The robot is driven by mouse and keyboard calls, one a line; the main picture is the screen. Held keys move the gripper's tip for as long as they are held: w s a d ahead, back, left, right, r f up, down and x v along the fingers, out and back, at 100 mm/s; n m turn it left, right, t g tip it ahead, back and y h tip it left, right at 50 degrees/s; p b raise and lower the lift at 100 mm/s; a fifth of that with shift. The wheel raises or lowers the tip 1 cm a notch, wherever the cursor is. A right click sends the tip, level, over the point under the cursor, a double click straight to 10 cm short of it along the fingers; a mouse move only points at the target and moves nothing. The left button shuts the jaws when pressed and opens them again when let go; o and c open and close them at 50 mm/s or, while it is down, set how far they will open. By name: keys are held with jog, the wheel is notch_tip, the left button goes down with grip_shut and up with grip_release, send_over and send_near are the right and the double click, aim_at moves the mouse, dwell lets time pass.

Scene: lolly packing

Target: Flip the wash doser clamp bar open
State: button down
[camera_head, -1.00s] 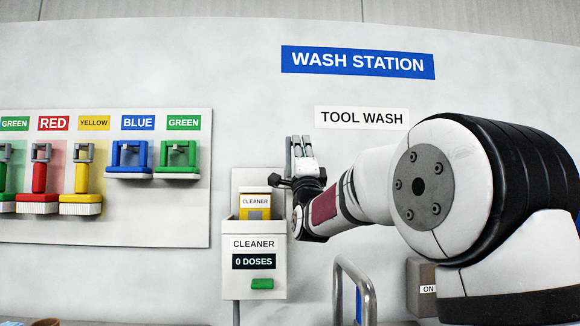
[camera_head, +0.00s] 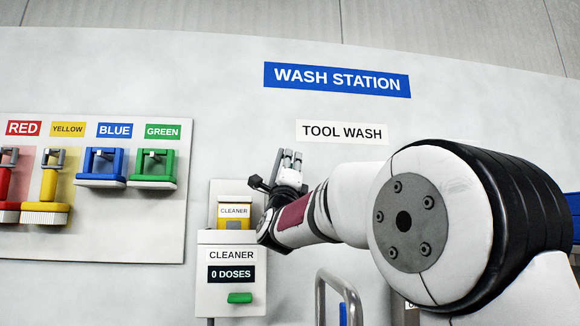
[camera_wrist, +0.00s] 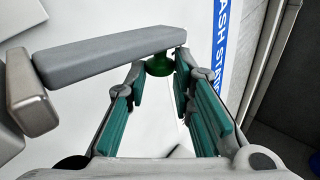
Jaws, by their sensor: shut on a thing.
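The wash doser (camera_head: 231,277) is a white wall box marked CLEANER and 0 DOSES, with a yellow cleaner cartridge (camera_head: 234,222) in its top. In the wrist view the clamp bar (camera_wrist: 110,52) is a long grey bar running across the upper left, with a dark green knob (camera_wrist: 158,66) under its right end. My gripper (camera_wrist: 161,78) has its teal-padded fingers either side of this knob and is shut on it. In the head view my gripper (camera_head: 290,158) is up and right of the cartridge, fingers pointing upward; the bar is hard to make out there.
A green button (camera_head: 240,298) is on the doser's front. A grey rail (camera_head: 340,290) stands to its lower right. Colored tools, including a blue one (camera_head: 103,166) and a green one (camera_head: 152,168), hang on a wall board to the left.

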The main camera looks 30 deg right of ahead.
jog(key=shift+f, duration=0.15)
jog(key=c, duration=1.4)
grip_release()
jog(key=shift+c, duration=0.2)
jog(key=shift+s, duration=0.1)
jog(key=v, duration=1.1)
jog(key=shift+s+a+f, duration=0.2)
jog(key=shift+a+f, duration=0.05)
